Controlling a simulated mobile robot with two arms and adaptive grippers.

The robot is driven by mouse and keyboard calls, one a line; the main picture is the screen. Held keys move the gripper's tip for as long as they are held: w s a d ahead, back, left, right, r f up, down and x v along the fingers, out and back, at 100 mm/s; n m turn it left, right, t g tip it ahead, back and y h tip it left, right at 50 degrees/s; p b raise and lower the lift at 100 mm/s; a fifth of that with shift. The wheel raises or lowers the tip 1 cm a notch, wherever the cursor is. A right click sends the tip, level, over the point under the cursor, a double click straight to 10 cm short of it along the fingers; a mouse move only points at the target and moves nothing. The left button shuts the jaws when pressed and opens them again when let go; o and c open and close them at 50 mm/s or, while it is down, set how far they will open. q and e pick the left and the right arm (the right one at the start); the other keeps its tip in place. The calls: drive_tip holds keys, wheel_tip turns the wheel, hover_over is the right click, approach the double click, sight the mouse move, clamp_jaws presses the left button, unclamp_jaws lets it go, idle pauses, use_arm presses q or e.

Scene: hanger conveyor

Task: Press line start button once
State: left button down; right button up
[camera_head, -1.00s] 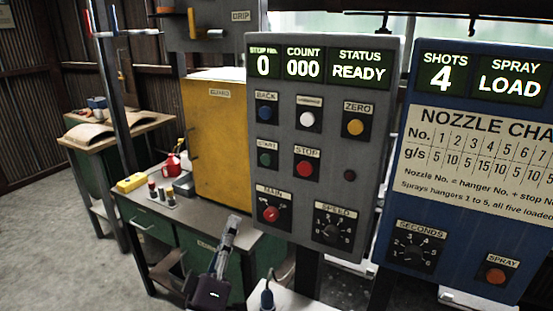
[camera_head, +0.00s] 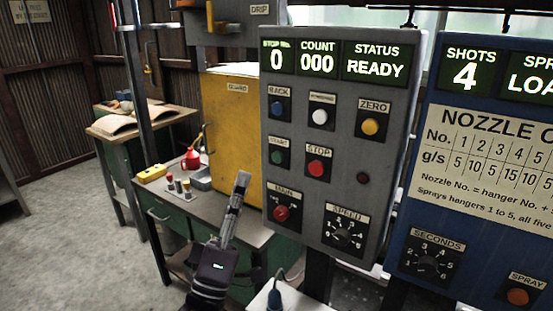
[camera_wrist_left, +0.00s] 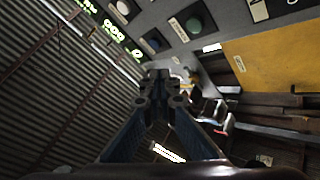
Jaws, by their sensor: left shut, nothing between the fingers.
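The grey control panel (camera_head: 345,90) stands at the centre of the head view. Its green start button (camera_head: 277,157) sits at the left of the second row, below the blue back button (camera_head: 277,108) and left of the red stop button (camera_head: 316,168). The display reads stop 0, count 000, status READY. My left gripper (camera_head: 242,178) is shut and empty, pointing up, left of and below the start button and apart from it. In the left wrist view the closed fingers (camera_wrist_left: 160,80) are below the green button (camera_wrist_left: 193,24). The right gripper is not in view.
A main knob (camera_head: 281,212) and a speed dial (camera_head: 343,233) are low on the panel. A blue nozzle chart panel (camera_head: 420,205) stands at right. A yellow guard (camera_head: 230,130) and a bench (camera_head: 165,200) with a red can (camera_head: 191,159) are behind the gripper.

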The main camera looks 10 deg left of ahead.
sight(277, 158)
use_arm(q)
drive_tip(key=shift+w+d+b, duration=0.3)
drive_tip(key=shift+w+d, duration=0.15)
drive_tip(key=shift+w, duration=0.8)
drive_tip(key=shift+w+d+b, duration=0.3)
drive_tip(key=shift+w+d, duration=0.15)
drive_tip(key=shift+w, duration=0.8)
drive_tip(key=shift+w+d+b, duration=0.3)
drive_tip(key=shift+w+d, duration=0.15)
drive_tip(key=shift+w, duration=0.8)
drive_tip(key=shift+w+d, duration=0.15)
drive_tip(key=shift+w, duration=0.25)
